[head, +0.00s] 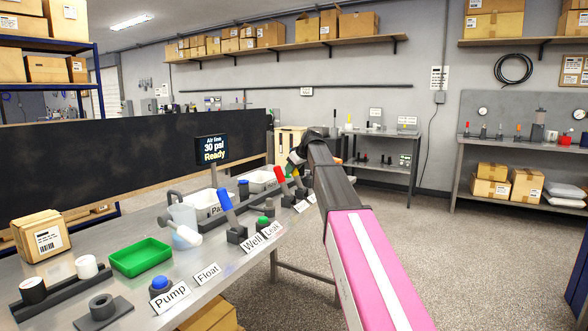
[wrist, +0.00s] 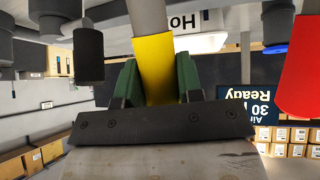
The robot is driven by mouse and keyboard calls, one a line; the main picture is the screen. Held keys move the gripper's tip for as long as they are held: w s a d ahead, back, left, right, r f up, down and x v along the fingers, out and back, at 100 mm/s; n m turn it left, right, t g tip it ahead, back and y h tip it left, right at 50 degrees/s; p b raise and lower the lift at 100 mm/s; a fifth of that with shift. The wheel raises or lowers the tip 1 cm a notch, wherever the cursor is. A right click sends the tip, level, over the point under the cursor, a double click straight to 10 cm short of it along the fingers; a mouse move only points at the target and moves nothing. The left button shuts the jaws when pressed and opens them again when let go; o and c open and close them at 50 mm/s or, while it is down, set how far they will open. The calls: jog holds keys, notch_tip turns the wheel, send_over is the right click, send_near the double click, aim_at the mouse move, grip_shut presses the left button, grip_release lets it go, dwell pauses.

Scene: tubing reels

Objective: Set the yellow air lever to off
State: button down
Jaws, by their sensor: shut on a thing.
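The yellow lever (wrist: 154,62) stands between the green fingers of my gripper (wrist: 158,80) in the wrist view, which looks upside down. The fingers are shut on its yellow grip, and a grey shaft runs on beyond it. In the head view my gripper (head: 296,160) is at the far part of the bench, and my arm hides most of the lever and its base. The lever's off mark cannot be made out.
A red lever (head: 280,176) stands close by and also shows in the wrist view (wrist: 300,85). A blue lever (head: 227,200) is nearer on the bench. A display (head: 212,150) reads "Air line 30 psi Ready".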

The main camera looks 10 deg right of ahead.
jog(key=shift+a, duration=0.1)
jog(key=c, duration=0.8)
grip_release()
jog(key=shift+w, duration=0.1)
jog(key=v, duration=1)
jog(key=shift+r, duration=0.3)
